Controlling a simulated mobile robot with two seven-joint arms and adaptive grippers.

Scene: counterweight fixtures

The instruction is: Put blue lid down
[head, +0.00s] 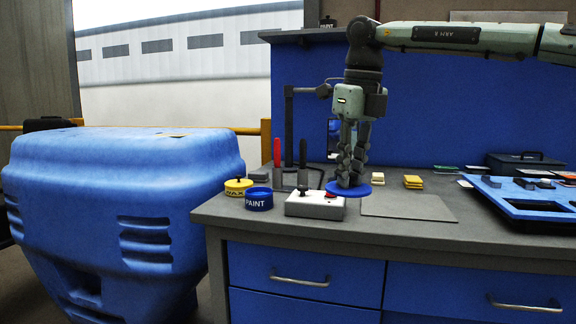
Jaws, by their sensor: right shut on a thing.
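The blue lid (334,190) is a flat round disc in the head view, directly under my right gripper (350,182). The right gripper points straight down and is shut on the lid. The lid is just behind and above the right end of the white box; I cannot tell whether it touches the counter. A blue tin marked PAINT (259,200) stands near the counter's left front edge. Behind it is a yellow tin marked WAX (238,187). My left gripper is not in view.
Yellow blocks (413,182) and a blue tray (524,212) lie further right. Red and black-handled tools (277,160) stand upright behind the tins.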

